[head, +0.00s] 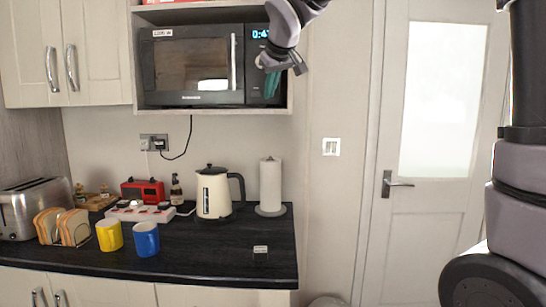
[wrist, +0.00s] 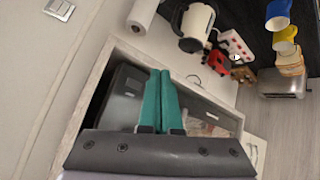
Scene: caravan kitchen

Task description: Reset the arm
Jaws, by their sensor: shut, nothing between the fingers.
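My gripper (head: 270,84) is raised in front of the right side of the microwave (head: 190,66), near its control panel, in the head view. In the wrist view its two teal fingers (wrist: 160,75) lie side by side, shut and empty. The microwave door and a pale shelf edge show behind the fingers there. Whether the fingers touch the microwave cannot be told.
A black counter (head: 190,262) holds a kettle (head: 213,192), a paper towel roll (head: 270,186), a yellow mug (head: 109,235), a blue mug (head: 146,239), a toaster (head: 33,205) and a red radio (head: 142,190). A door (head: 430,228) stands at the right. Upper cabinets (head: 65,50) hang at the left.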

